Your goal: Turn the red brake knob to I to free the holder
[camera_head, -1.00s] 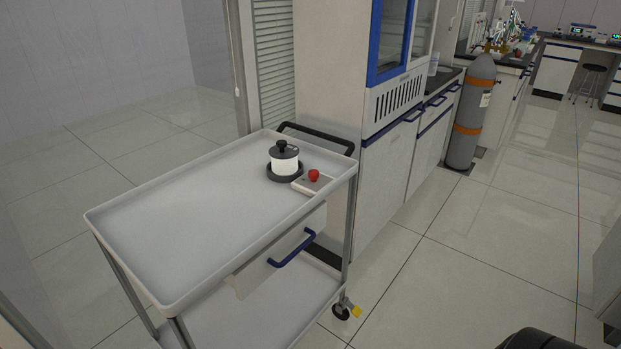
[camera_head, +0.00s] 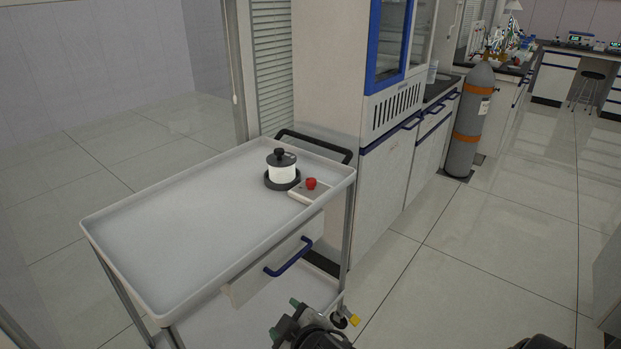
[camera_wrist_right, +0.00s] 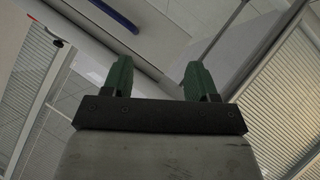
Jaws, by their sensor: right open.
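The red brake knob (camera_head: 311,183) sits on a small pale box (camera_head: 299,195) at the far right corner of the trolley top. Which way it points is too small to tell. Beside it, to the left, a white pot with a black lid (camera_head: 283,172) stands upright in a dark round holder (camera_head: 270,184). My right gripper (camera_head: 284,318) shows at the bottom of the head view, in front of the trolley and well away from the knob. Its green fingers are apart and empty in the right wrist view (camera_wrist_right: 158,80). My left gripper is out of view.
The trolley (camera_head: 170,240) has a raised rim, a drawer with a blue handle (camera_head: 288,257) and a black push bar (camera_head: 314,142). Its tray is otherwise bare. A cabinet (camera_head: 385,175) stands behind it on the right, then a grey gas cylinder (camera_head: 466,125). Floor to the right is clear.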

